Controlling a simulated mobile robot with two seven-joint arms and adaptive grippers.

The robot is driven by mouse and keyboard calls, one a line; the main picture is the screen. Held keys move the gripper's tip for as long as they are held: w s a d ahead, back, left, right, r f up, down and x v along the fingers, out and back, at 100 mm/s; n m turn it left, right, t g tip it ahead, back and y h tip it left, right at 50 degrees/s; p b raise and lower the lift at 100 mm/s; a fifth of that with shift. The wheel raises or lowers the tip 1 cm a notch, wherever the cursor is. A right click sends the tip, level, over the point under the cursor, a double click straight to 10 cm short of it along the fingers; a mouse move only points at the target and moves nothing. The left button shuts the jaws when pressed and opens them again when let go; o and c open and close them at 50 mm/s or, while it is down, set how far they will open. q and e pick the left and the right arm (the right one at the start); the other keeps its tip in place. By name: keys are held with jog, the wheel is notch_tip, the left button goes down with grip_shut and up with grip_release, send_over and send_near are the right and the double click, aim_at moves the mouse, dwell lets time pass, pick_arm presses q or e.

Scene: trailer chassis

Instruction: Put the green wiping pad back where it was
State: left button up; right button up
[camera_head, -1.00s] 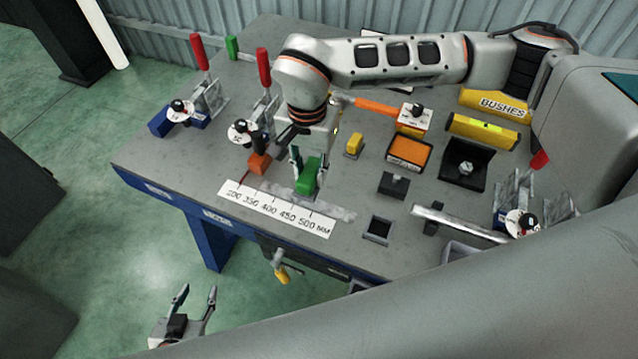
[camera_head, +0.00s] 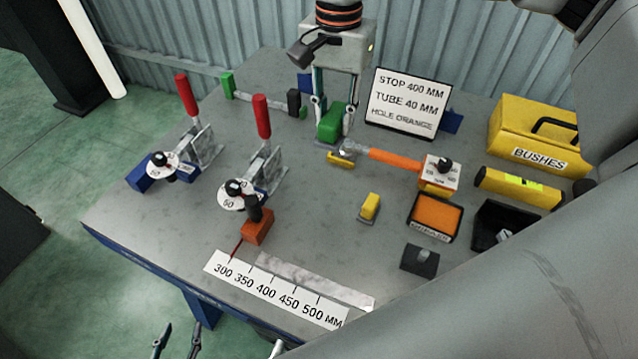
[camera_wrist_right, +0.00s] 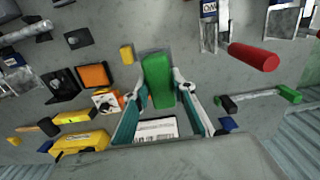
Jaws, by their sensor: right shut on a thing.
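The green wiping pad (camera_head: 333,123) is a small green block between the fingers of my right gripper (camera_head: 333,108), near the back of the table and left of the white sign. It also shows in the right wrist view (camera_wrist_right: 158,82), with the teal-lined fingers on both sides of it. My right gripper is shut on the pad and points down. I cannot tell whether the pad's underside touches the tabletop. My left gripper (camera_head: 178,341) is low at the bottom edge, in front of the table, with its fingers apart and nothing between them.
A white sign (camera_head: 408,102) stands right of the pad. A green-ended bar (camera_head: 258,98) lies to its left. Red-handled clamps (camera_head: 264,118) stand left. The scale (camera_head: 275,289) lies along the front edge.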

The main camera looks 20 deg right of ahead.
jog(key=shift+w+d, duration=0.1)
notch_tip(320, 180, down, 20)
jog(key=shift+r, duration=0.25)
jog(key=shift+f+b, duration=0.15)
jog(key=shift+b, duration=0.2)
jog(key=o, duration=1)
jog(key=shift+o, duration=0.2)
notch_tip(320, 180, up, 12)
dwell(0.3)
